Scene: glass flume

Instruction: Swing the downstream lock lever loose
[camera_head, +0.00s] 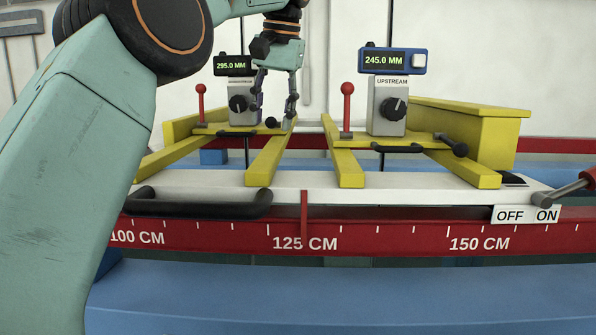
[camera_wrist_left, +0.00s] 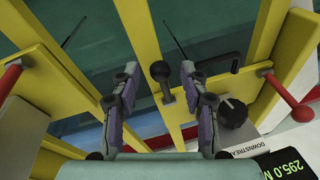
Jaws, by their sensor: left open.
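The downstream gauge (camera_head: 242,100) reads 295.0 MM and has a black dial; the dial (camera_wrist_left: 233,112) also shows in the left wrist view. A black ball-ended lever (camera_head: 270,122) sits beside it on the yellow carriage. In the left wrist view this lever (camera_wrist_left: 160,72) stands between the fingertips, with a gap to each side. My left gripper (camera_head: 273,108) is open, pointing down over it; its two fingers show in the left wrist view (camera_wrist_left: 159,85). A red-knobbed lever (camera_head: 201,90) stands upright left of the gauge. My right gripper is not in view.
The upstream gauge (camera_head: 387,105) reads 245.0 MM, with its own red-knobbed lever (camera_head: 347,90) and black ball-ended lever (camera_head: 454,145). Yellow rails (camera_head: 270,160) flank the left gripper. A red scale (camera_head: 380,238) and an OFF/ON plate (camera_head: 526,216) lie in front.

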